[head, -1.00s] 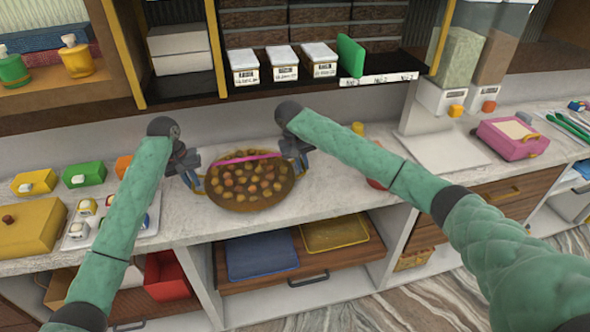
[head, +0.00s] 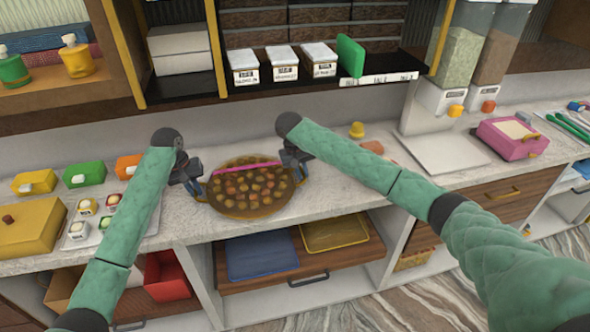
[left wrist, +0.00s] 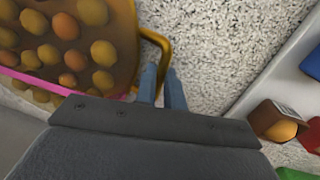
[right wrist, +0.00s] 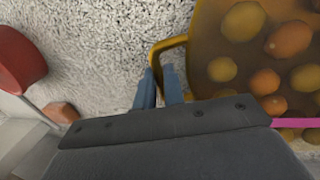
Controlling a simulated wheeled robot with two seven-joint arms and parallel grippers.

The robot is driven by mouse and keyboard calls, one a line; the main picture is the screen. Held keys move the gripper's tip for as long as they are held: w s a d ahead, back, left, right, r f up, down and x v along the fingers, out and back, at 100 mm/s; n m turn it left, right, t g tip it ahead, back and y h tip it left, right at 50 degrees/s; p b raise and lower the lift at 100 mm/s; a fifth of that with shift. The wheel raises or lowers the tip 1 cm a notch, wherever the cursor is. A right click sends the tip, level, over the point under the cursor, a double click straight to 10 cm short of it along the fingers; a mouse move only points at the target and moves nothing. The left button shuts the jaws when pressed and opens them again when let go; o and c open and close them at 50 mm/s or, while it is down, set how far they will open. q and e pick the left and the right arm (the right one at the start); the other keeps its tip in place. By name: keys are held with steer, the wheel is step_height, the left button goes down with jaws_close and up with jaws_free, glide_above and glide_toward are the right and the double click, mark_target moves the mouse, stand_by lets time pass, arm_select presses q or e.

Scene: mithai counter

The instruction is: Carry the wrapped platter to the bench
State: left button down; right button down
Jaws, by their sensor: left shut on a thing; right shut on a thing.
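The wrapped platter (head: 250,205) is a round brown dish of several round sweets under clear wrap, with a pink ribbon across its far part. It is over the counter in the head view; whether it touches the counter is hard to tell. My left gripper (head: 200,190) is at its left handle, and in the left wrist view the fingers (left wrist: 160,88) are shut on the yellow handle loop (left wrist: 155,42). My right gripper (head: 300,172) is at its right side, and in the right wrist view the fingers (right wrist: 158,88) are shut on the other handle (right wrist: 167,48).
A tray of small sweets (head: 78,243) and a yellow box (head: 30,230) stand left. A flat white slab (head: 440,152) and pink box (head: 508,138) lie right. Shelves with labelled tubs (head: 284,66) hang behind. An open drawer holds a blue tray (head: 262,256).

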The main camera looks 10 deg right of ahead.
arm_select(q)
steer(key=shift+f, duration=0.15)
arm_select(e)
steer(key=shift+d+f, duration=0.1)
steer(key=shift+f, duration=0.05)
arm_select(q)
steer(key=c, duration=1.5)
jaws_free()
arm_select(e)
steer(key=c, duration=1.5)
jaws_free()
arm_select(q)
step_height(320, 180, up, 7)
steer(key=a, duration=0.1)
steer(key=shift+a, duration=0.15)
arm_select(e)
steer(key=v, duration=0.7)
steer(key=shift+r, duration=0.25)
arm_select(q)
steer(key=shift+o, duration=0.2)
